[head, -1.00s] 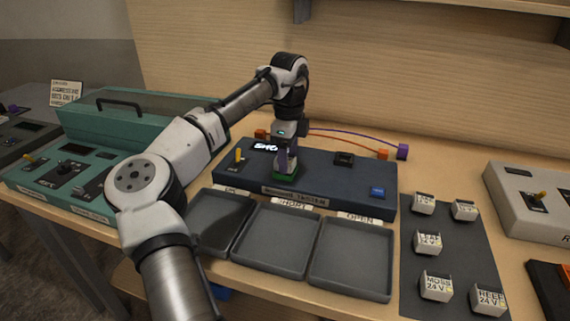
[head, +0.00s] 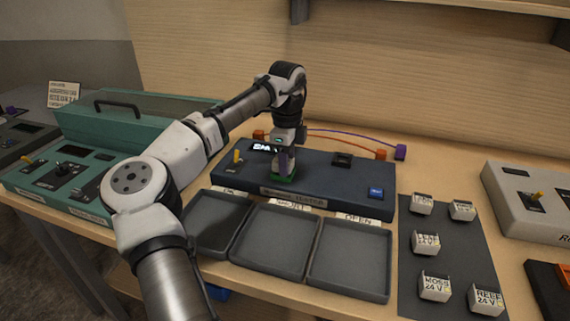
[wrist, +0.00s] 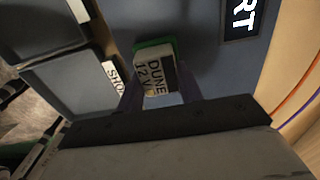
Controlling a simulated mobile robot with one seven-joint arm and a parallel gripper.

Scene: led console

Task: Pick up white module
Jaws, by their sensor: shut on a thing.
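A white module (wrist: 150,74) marked "DUNE 12 V" sits at the green socket (wrist: 150,45) on the dark blue console. My gripper (wrist: 160,88) is shut on this module, with a finger on each side of it. In the head view my gripper (head: 284,164) points down at the green socket (head: 283,178), and the module is mostly hidden there. I cannot tell whether the module is still seated or slightly raised. Several other white modules (head: 434,287) stand on a dark mat (head: 455,262) at the right.
Three grey trays (head: 350,258) lie in front of the console (head: 330,183), all empty. The console has a yellow lever (head: 237,157), a blue button (head: 376,192) and a lit display (head: 264,147). Teal equipment (head: 140,125) stands at the left, and orange and purple wires run behind.

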